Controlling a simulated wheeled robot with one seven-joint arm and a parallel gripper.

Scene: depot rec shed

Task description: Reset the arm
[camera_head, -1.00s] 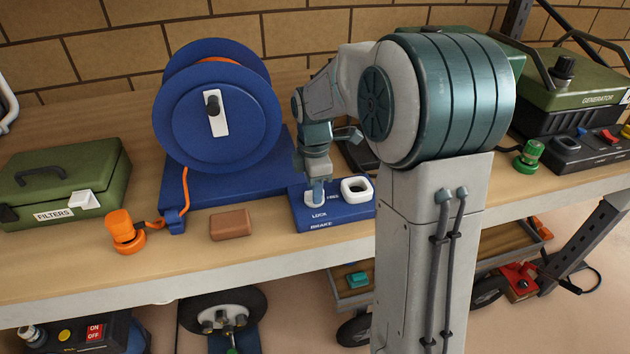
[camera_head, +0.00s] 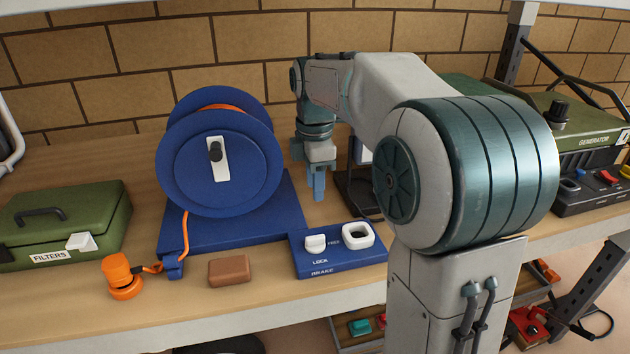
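My gripper (camera_head: 318,190) hangs fingers-down in the air, above and a little behind the blue brake box (camera_head: 330,262). Its fingers look close together and nothing shows between them; I cannot tell whether they are fully shut. The brake box has a white knob (camera_head: 315,243) near the LOCK and FREE lettering, and a white ring-shaped part (camera_head: 357,235) to its right. The gripper is clear of both. My arm reaches in from the right and hides part of the bench behind it.
Left of the gripper stands a blue reel (camera_head: 215,130) with orange cable. An orange plug (camera_head: 122,275), a brown block (camera_head: 229,271) and a green FILTERS box (camera_head: 62,222) lie further left. A green generator (camera_head: 580,125) is at the right. A brick wall closes the back.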

